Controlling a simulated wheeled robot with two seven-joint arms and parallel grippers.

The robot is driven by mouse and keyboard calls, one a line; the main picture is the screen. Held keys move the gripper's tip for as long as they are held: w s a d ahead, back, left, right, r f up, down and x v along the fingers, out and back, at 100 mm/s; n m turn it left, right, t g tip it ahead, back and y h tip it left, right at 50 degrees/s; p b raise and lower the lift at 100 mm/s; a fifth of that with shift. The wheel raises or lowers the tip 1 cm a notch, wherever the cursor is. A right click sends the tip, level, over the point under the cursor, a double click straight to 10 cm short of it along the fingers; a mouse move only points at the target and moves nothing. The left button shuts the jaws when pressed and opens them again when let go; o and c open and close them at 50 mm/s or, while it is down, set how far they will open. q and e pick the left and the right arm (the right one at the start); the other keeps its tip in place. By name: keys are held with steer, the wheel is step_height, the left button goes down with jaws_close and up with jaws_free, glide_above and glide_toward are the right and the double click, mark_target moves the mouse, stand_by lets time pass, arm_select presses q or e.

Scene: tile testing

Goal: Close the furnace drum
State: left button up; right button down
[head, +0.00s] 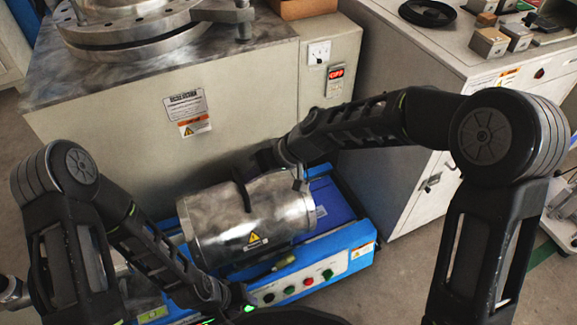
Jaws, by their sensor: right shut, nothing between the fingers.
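The furnace drum (225,225) is a shiny metal cylinder with a yellow warning label, lying on its side on a blue base (345,240). A dark curved piece and a metal bracket show along its upper edge. I cannot tell from this view how far its lid stands open. My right gripper (264,160) is shut and empty at the drum's upper back edge; whether it touches the drum is unclear. My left gripper (240,303) is low, in front of the drum near the base's front edge. Its fingers are too small and dark to read.
A grey cabinet (120,140) with a round metal flange (135,28) stands behind the drum. A white cabinet (400,90) with metal blocks stands at the right. Coloured buttons (308,282) line the base's front.

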glide_above(221, 201)
steer(key=shift+w+d+p, duration=0.15)
steer(key=shift+p, duration=0.15)
arm_select(q)
steer(key=shift+d+r, duration=0.1)
steer(key=shift+r, duration=0.25)
arm_select(e)
steer(key=shift+a, duration=0.2)
